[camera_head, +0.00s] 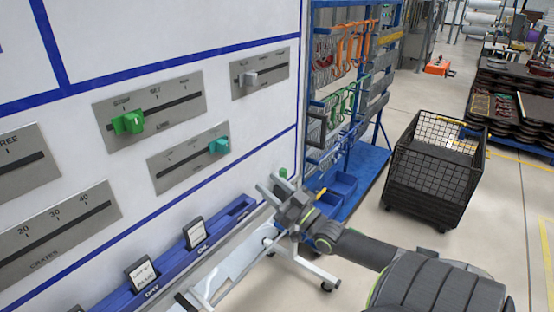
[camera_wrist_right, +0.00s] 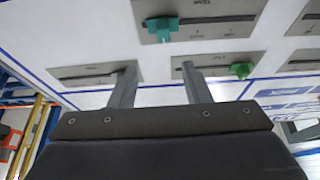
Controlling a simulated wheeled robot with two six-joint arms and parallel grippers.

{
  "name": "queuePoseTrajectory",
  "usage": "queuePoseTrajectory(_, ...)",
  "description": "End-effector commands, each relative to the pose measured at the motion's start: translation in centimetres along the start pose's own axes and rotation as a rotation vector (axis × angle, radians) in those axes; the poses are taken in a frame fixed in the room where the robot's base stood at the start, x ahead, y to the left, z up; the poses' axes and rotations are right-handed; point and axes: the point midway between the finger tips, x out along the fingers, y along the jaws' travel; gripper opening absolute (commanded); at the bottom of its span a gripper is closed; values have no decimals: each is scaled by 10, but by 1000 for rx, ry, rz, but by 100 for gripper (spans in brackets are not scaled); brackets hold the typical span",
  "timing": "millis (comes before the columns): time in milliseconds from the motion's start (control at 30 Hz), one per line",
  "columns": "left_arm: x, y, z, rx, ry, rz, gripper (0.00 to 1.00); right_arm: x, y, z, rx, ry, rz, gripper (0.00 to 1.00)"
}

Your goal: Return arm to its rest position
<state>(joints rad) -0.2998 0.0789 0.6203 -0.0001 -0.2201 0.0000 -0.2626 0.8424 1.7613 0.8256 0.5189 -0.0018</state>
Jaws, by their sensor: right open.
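My right gripper (camera_head: 270,190) is in front of the lower right part of the white board (camera_head: 262,122), open and empty. In the right wrist view its two fingers (camera_wrist_right: 158,78) stand apart with nothing between them. The board carries slider plates with a green knob (camera_head: 129,122), a teal knob (camera_head: 219,146) and a grey knob (camera_head: 250,78). The green knob (camera_wrist_right: 241,70) and teal knob (camera_wrist_right: 161,27) also show in the right wrist view, apart from the fingers. My left gripper is not in view.
A blue ledge (camera_head: 170,268) with small label cards (camera_head: 195,233) runs along the board's bottom. A blue rack (camera_head: 372,160) with coloured hooks stands beyond it. A black mesh cart (camera_head: 437,170) stands on the floor at right, with open floor around it.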

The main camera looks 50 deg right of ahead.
Motion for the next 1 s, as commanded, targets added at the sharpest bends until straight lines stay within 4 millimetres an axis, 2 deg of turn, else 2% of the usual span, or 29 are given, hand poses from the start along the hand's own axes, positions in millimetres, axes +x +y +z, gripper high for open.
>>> queuePoseTrajectory(200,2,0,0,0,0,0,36,-15,0,0,0,0,0,44)
queuePoseTrajectory(833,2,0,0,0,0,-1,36,-17,1,2,-1,-4,2,44)
queuePoseTrajectory(933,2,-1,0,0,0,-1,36,-24,7,19,-14,-43,25,44)
queuePoseTrajectory(1000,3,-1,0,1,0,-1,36,-36,16,45,-33,-106,59,44)
